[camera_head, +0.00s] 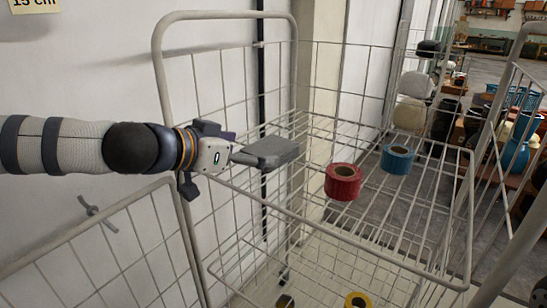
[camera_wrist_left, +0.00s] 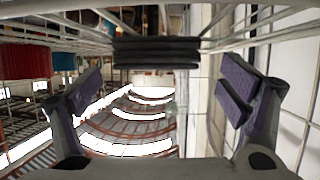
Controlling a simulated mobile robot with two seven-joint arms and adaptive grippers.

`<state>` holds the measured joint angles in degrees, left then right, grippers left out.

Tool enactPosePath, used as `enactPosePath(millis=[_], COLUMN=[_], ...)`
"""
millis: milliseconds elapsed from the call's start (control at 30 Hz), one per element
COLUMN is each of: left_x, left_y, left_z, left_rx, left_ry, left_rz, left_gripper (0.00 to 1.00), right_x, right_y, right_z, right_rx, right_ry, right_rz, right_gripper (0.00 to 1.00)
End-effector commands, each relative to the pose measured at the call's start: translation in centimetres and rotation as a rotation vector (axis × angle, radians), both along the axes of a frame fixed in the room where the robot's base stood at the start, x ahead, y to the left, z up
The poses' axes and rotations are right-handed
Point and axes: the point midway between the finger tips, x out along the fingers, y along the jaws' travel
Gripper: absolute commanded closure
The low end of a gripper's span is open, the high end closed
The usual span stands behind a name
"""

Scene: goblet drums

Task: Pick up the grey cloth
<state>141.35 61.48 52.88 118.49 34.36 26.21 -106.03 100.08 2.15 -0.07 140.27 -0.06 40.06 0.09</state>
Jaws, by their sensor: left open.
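The grey cloth (camera_head: 274,150) is a flat folded stack on the upper wire shelf of the cage trolley. It also shows in the left wrist view (camera_wrist_left: 157,52) as a dark layered stack, ahead of the gap between the fingers. My left gripper (camera_head: 245,157) comes in from the left, level with the cloth and close to its left end. In the left wrist view its two fingers stand wide apart with nothing between them. I cannot tell whether a finger touches the cloth. My right gripper is not in view.
The wire shelf (camera_head: 330,222) also holds a red roll (camera_head: 343,182) and a blue roll (camera_head: 397,159) to the right of the cloth. The trolley's upright frame (camera_head: 160,75) rises beside my left wrist. A yellow roll (camera_head: 357,300) sits lower down. A white wall (camera_head: 90,70) stands behind.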

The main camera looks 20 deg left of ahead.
Motion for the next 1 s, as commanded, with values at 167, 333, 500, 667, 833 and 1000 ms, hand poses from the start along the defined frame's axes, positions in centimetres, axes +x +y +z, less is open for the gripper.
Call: enactPosePath(millis=[167, 333, 500, 667, 833, 1000], left_x=[3.0, 4.2, 4.2, 4.2, 4.2, 4.2], left_y=[-1.9, -2.4, -2.4, -2.4, -2.4, -2.4], left_z=[-1.0, -1.1, -0.8, -0.8, -0.9, -0.8], left_rx=[0.000, -0.001, 0.000, 0.000, 0.000, 0.000], left_ry=[0.005, -0.001, -0.004, -0.004, -0.003, -0.003], left_rz=[-0.002, -0.001, -0.001, -0.001, -0.001, 0.000], left_gripper=[0.10, 0.10, 0.10, 0.46, 0.61, 0.61], right_x=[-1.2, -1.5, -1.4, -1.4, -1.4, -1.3], right_y=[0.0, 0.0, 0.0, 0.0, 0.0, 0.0], right_z=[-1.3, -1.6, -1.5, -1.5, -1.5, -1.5], right_rx=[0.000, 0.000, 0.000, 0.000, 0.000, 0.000], right_ry=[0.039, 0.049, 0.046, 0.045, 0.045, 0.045], right_rz=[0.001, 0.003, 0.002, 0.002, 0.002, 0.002], right_gripper=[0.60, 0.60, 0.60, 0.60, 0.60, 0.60])
